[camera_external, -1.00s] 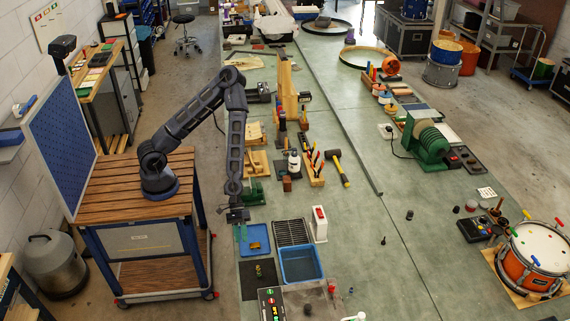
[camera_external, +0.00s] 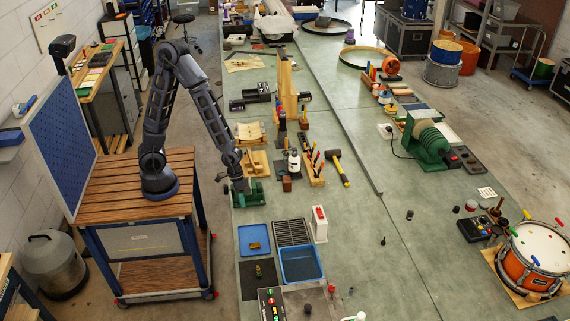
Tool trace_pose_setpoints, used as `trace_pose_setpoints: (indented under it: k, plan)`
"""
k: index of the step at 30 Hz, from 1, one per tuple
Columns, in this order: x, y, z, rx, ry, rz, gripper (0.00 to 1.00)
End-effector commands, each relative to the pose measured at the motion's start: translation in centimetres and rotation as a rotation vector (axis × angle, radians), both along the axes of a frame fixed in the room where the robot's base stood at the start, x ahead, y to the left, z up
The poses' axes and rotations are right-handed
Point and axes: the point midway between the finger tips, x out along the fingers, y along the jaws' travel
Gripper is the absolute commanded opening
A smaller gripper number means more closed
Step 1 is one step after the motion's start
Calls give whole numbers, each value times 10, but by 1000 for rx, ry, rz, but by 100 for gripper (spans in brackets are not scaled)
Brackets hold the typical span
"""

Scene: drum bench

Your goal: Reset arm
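My arm rises from its base on the wooden-topped cart (camera_external: 110,190), bends high, and slopes down to the right. My gripper (camera_external: 237,187) is at the near left edge of the green bench, by a green vise-like tool (camera_external: 253,192). It is too small in view to tell whether its fingers are open or shut, or whether it touches the tool. No held object can be made out.
A blue tray (camera_external: 254,239), a dark rack (camera_external: 291,232), a blue bin (camera_external: 300,265) and a white box (camera_external: 319,225) lie in front on the bench. Bottles and wooden holders (camera_external: 313,168) stand behind. An orange drum (camera_external: 535,258) is at right.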

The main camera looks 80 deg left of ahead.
Motion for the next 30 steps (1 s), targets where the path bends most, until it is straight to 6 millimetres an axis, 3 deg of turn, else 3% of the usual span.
trace_pose_setpoints:
  k: [8,17,30]
  plan:
    - [-1,55,48,127,-83,-42,35]
    - [-15,112,106,240,-153,-64,35]
    - [-67,189,191,351,-237,-66,35]
